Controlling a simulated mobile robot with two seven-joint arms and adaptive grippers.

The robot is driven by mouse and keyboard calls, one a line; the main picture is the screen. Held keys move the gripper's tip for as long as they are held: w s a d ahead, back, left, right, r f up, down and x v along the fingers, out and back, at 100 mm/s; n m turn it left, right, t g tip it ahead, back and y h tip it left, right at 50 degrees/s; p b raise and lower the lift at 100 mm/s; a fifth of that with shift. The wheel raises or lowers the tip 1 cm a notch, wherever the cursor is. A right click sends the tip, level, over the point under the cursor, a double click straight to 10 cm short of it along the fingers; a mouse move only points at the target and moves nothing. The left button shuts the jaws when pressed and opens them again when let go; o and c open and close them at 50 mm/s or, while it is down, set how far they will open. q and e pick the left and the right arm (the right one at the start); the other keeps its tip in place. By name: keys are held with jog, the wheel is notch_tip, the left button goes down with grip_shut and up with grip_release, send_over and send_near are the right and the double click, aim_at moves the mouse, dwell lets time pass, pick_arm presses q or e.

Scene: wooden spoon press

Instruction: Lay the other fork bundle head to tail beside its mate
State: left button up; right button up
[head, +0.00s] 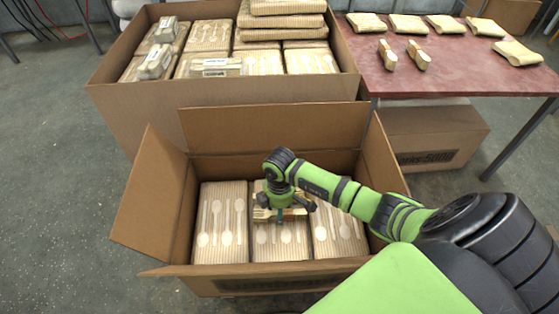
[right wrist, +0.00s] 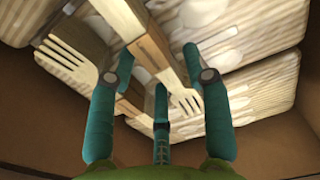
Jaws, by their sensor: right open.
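Two pale wooden fork bundles with brown paper bands lie on the spoon packs in the front carton (head: 152,200). In the right wrist view, one fork bundle (right wrist: 68,58) has its tines toward the upper left. The other fork bundle (right wrist: 178,82) has its tines toward the lower right, so the two lie side by side, head to tail. In the head view, pale wood of a bundle (head: 263,214) shows beneath my right gripper (head: 281,212). That gripper, also in the right wrist view (right wrist: 160,80), is open, its fingers spread around the bundles. My left gripper is out of view.
Ribbed spoon packs (head: 219,225) line the front carton, whose flaps stand open. A larger carton (head: 130,112) behind holds several packs. Several banded bundles (head: 408,25) lie on the red table (head: 450,75). A closed carton (head: 430,140) stands under it.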

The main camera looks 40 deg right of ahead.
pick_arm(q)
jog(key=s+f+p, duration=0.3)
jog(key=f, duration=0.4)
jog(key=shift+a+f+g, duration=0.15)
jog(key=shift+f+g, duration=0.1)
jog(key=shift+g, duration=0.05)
pick_arm(e)
notch_tip(320, 180, up, 11)
jog(key=shift+r, duration=0.15)
dwell(0.5)
